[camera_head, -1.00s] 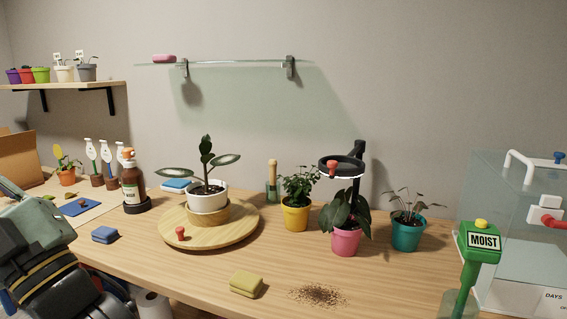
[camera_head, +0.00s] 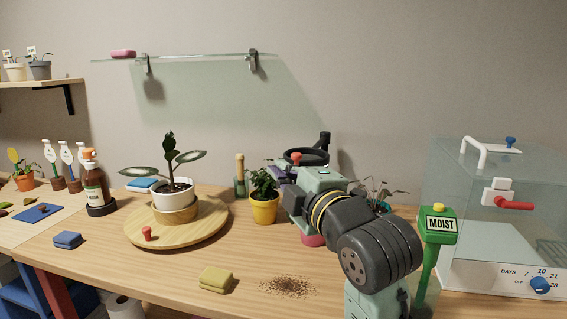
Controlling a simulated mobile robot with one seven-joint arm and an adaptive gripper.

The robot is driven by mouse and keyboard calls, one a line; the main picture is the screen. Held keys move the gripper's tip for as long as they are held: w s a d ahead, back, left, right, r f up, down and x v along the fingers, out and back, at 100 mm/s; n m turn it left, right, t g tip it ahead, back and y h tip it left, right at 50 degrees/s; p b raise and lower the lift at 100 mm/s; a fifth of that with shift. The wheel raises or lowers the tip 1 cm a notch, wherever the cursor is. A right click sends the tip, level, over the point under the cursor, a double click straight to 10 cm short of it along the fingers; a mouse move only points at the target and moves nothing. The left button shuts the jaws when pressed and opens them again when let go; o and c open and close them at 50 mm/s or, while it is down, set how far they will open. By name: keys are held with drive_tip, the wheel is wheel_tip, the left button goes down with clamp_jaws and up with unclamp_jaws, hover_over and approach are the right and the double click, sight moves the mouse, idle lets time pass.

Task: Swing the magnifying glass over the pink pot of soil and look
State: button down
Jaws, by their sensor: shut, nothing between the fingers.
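The magnifying glass (camera_head: 308,155) is a dark round ring on a black jointed stand, with a red knob (camera_head: 296,157) at its front left. In the picture the ring stands above the pink pot (camera_head: 313,241). My arm hides most of that pot, its plant and its soil; only a low strip of pink shows. My gripper (camera_head: 279,171) is at the far end of my arm, just below and left of the ring and knob. It looks shut and empty, though its fingertips are partly hidden. I cannot tell whether it touches the knob.
A yellow potted plant (camera_head: 264,209) stands close left of my gripper. A teal pot (camera_head: 384,206) is partly hidden behind my arm. A green MOIST meter (camera_head: 438,228) and a clear case (camera_head: 480,185) stand right. Spilled soil (camera_head: 289,286) and a yellow sponge (camera_head: 216,279) lie in front.

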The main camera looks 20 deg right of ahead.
drive_tip(key=w+p, duration=0.3)
drive_tip(key=w, duration=0.6)
drive_tip(key=shift+s+d+p, duration=0.3)
drive_tip(key=shift+d+p, duration=0.05)
drive_tip(key=shift+d, duration=0.4)
drive_tip(key=shift+s+d+p, duration=0.25)
drive_tip(key=shift+d+p, duration=0.1)
drive_tip(key=shift+d, duration=0.4)
drive_tip(key=shift+f, duration=0.1)
drive_tip(key=s+d+b, duration=0.1)
drive_tip(key=s+d, duration=0.1)
drive_tip(key=d, duration=0.1)
drive_tip(key=shift+s+b, duration=0.3)
drive_tip(key=shift+b, duration=0.05)
